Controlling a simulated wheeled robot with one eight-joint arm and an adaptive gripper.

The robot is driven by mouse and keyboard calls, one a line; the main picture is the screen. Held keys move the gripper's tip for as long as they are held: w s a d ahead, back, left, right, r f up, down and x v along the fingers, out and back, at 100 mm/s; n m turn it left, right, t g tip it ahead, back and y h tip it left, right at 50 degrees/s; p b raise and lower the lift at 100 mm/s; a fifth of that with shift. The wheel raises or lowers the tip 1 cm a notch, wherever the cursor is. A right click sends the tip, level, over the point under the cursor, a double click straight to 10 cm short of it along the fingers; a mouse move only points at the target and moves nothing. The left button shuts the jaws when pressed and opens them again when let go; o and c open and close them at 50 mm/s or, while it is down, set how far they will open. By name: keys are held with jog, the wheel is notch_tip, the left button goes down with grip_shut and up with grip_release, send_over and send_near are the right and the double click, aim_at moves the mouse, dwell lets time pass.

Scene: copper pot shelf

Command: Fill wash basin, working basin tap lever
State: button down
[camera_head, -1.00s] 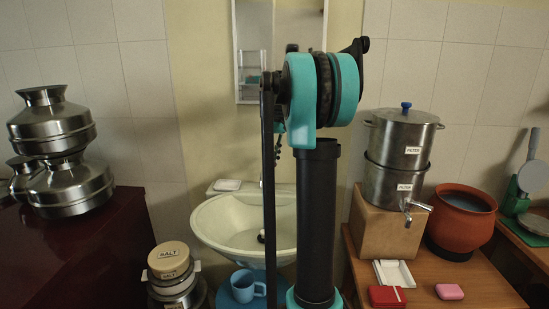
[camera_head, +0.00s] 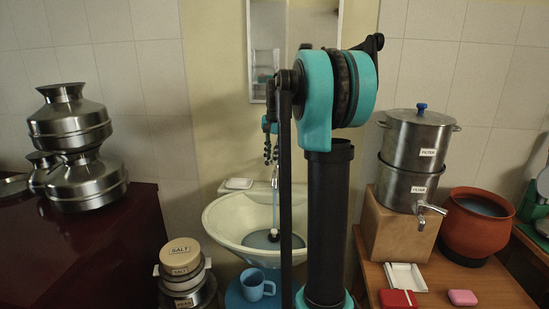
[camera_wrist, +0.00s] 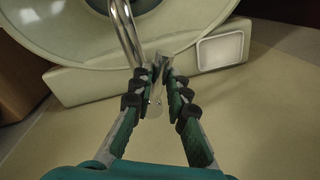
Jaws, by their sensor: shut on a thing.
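The pale wash basin (camera_head: 216,214) stands against the wall behind my arm. A thin stream of water (camera_head: 274,212) runs from the basin tap, and grey-blue water (camera_head: 258,240) lies in the bowl. In the wrist view the basin (camera_wrist: 75,55) is at the top, with the chrome tap spout (camera_wrist: 126,32) reaching over it. My gripper (camera_wrist: 160,74) is shut on the metal tap lever (camera_wrist: 155,100), which sits between the fingers. In the head view my gripper (camera_head: 269,148) hangs above the tap, partly hidden behind my arm.
A soap dish (camera_head: 238,184) sits on the basin's back left corner. A blue mug (camera_head: 256,286) stands on a blue stool below. Labelled tins (camera_head: 182,256) are at left. A steel water filter (camera_head: 418,140) and red-brown pot (camera_head: 472,228) stand at right.

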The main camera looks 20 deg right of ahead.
jog(key=shift+w+a+m, duration=0.15)
jog(key=shift+w+m, duration=0.1)
jog(key=shift+m, duration=0.35)
jog(key=c, duration=1.5)
grip_release()
jog(key=r, duration=0.8)
jog(key=s+r, duration=0.1)
jog(key=r, duration=0.3)
jog(key=shift+d, duration=0.35)
